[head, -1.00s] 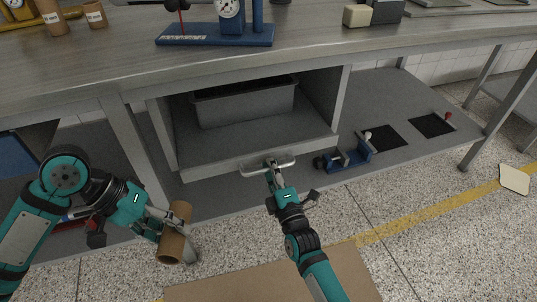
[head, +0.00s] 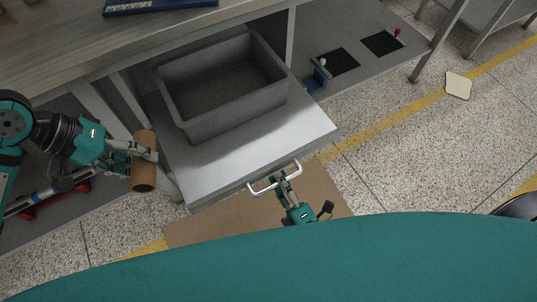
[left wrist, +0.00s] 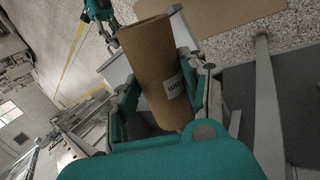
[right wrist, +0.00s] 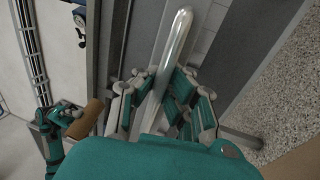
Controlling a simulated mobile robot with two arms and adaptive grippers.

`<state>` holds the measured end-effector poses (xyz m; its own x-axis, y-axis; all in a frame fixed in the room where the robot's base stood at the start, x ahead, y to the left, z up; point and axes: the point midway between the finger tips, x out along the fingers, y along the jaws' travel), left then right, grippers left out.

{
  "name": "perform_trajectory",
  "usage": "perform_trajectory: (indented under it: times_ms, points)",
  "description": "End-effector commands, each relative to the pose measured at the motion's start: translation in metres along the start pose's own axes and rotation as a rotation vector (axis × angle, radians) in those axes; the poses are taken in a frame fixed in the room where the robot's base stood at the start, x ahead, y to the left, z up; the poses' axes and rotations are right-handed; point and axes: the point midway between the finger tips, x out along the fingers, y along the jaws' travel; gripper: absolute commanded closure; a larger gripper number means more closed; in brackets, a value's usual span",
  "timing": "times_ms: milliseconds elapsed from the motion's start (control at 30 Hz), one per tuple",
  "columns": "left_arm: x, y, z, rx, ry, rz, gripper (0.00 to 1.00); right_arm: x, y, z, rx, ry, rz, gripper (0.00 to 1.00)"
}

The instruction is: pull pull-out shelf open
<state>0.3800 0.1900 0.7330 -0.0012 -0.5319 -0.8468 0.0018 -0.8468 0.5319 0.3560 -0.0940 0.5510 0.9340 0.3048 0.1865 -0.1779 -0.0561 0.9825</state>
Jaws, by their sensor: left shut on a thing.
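The grey pull-out shelf (head: 300,130) sticks well out from under the workbench. A grey bin (head: 210,125) stands on it. A light bar handle (head: 262,189) is on its front edge and also shows in the right wrist view (right wrist: 177,35). My right gripper (head: 288,172) is at the handle, with the bar between its fingers; I cannot tell whether they press on it. My left gripper (head: 132,160) is shut on a brown cardboard roll (head: 145,175), left of the shelf. The roll, with a white label, fills the left wrist view (left wrist: 150,65).
The workbench (head: 90,50) is above and behind the shelf, with a leg at its left. A lower shelf with black mats (head: 335,62) lies right. A brown sheet (head: 320,195) is on the speckled floor, which is open at right.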

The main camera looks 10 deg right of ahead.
Motion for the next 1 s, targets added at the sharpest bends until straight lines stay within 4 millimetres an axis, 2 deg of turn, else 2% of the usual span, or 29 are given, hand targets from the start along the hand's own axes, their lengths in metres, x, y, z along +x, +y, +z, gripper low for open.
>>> perform_trajectory:
  times_ms: [100,300,733,1000]
  points:
    - [-0.005,0.003,0.000,0.000,0.000,0.000,0.90,-0.017,0.002,-0.001,0.003,0.000,-0.008,1.00]
    - [-0.007,0.004,0.000,0.000,0.000,0.000,0.90,-0.031,0.004,0.000,0.002,0.000,-0.007,1.00]
    - [-0.007,0.004,0.000,0.000,0.000,0.000,0.90,-0.034,0.004,0.000,0.002,-0.001,-0.007,1.00]
    - [-0.007,0.005,0.000,0.000,0.000,0.000,0.90,-0.033,0.004,0.000,0.001,-0.001,-0.004,0.66]
